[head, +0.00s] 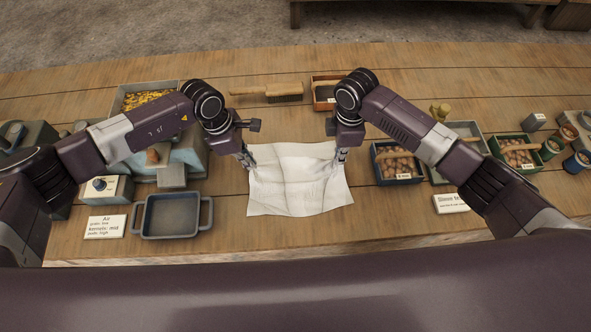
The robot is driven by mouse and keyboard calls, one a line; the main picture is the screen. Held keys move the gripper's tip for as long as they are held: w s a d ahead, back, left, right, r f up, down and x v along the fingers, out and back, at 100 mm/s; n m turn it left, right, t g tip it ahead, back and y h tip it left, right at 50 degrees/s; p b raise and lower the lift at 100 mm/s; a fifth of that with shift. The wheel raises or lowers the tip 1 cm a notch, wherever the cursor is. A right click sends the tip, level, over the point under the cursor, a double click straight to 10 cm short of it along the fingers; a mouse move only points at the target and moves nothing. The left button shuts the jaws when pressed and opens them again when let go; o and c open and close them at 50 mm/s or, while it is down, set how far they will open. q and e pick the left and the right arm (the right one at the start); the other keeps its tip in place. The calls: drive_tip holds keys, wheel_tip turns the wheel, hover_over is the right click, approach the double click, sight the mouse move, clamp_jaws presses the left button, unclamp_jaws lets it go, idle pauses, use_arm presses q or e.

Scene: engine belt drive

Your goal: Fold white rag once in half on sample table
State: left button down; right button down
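The white rag (297,183) lies spread out and roughly square on the wooden sample table (330,228), with light creases across it. It looks unfolded. My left gripper (249,165) points down at the rag's left edge, near its upper left part. My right gripper (340,158) points down at the rag's right edge, near its upper right part. The fingertips of both are small and close to the cloth. I cannot tell whether either one is open or pinching the rag.
A blue-grey tray with handles (171,216) stands left of the rag. A crate of nuts (375,172) stands close on the right. A wooden brush (268,91) and a small box (322,95) lie behind. The table in front of the rag is clear.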

use_arm(q)
wheel_tip(320, 180, up, 12)
drive_tip(key=y+p, duration=0.2)
drive_tip(key=p, duration=0.9)
drive_tip(key=shift+d+r+y, duration=0.25)
drive_tip(key=shift+d+y, duration=0.1)
drive_tip(key=shift+y, duration=0.05)
drive_tip(key=shift+w, duration=0.15)
